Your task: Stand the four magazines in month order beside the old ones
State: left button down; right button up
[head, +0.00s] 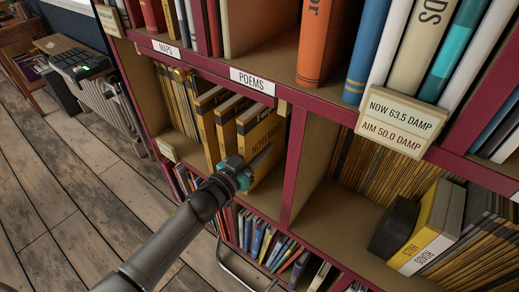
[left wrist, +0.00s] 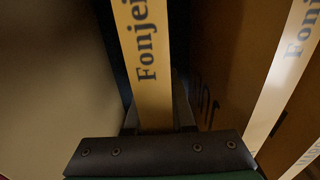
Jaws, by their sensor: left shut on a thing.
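My left gripper (head: 243,174) is shut on a yellow magazine marked "NOVEMB…" (head: 258,138), at its lower spine side. The magazine stands upright, or nearly so, in the shelf compartment under the "POEMS" label. Two more yellow magazines, a middle one (head: 228,112) and a left one (head: 207,122), stand just left of it. A row of thinner, older-looking yellow magazines (head: 176,100) stands further left. In the left wrist view the held spine (left wrist: 143,60) reads "Fonjei…" between my fingers, with another spine (left wrist: 287,85) to its right. My right gripper is not in view.
A shelf divider (head: 294,150) stands right of the held magazine. The compartment beyond it holds more thin yellow volumes (head: 375,165), a dark object (head: 393,228) and a yellow-and-white box (head: 428,225). A damp sign (head: 402,122) hangs on the shelf edge. Floor (head: 60,215) is open at left.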

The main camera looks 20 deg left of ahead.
pick_arm(q)
jog(key=shift+f, duration=0.15)
dwell(0.5)
jog(key=c, duration=0.7)
grip_release()
jog(key=shift+c, duration=0.2)
jog(key=shift+o, duration=0.3)
jog(key=shift+f, duration=0.15)
jog(key=shift+s, duration=0.1)
jog(key=shift+p+v, duration=0.3)
jog(key=shift+v, duration=0.95)
jog(key=p+v, duration=0.2)
jog(key=v, duration=0.4)
jog(key=shift+s, duration=0.15)
